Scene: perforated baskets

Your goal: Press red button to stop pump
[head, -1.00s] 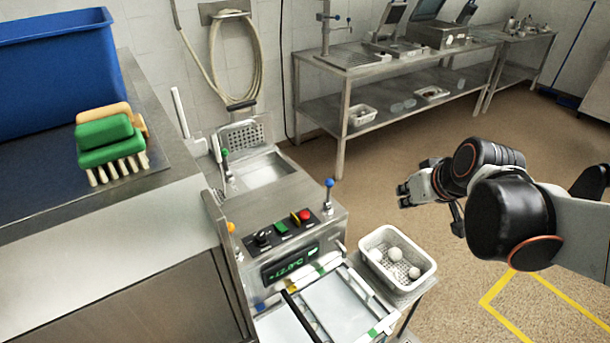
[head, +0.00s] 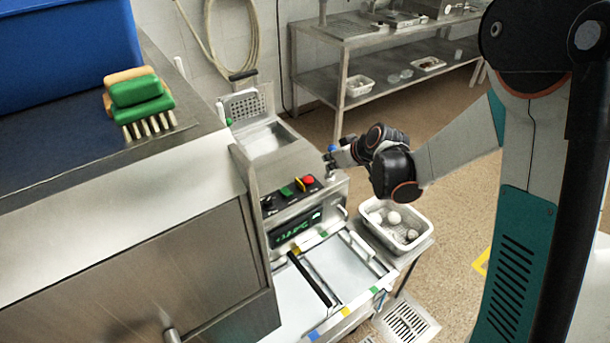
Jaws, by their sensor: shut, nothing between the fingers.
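The red button (head: 309,181) sits on the dark control strip on top of the steel machine (head: 292,216), at the strip's right end. A yellow part and a green button (head: 286,191) are to its left, and a black knob (head: 268,203) is farther left. My gripper (head: 334,160) is shut and empty. It is just above and to the right of the red button, close to the blue-tipped lever, and appears apart from the button. The fingertips are small and partly overlap the lever, so exact contact there cannot be told.
A white perforated basket (head: 371,228) with several white balls stands right of the machine, below my arm. A steel counter (head: 185,110) with brushes (head: 138,100) and a blue tub (head: 65,50) is at left. A steel table (head: 345,60) stands behind.

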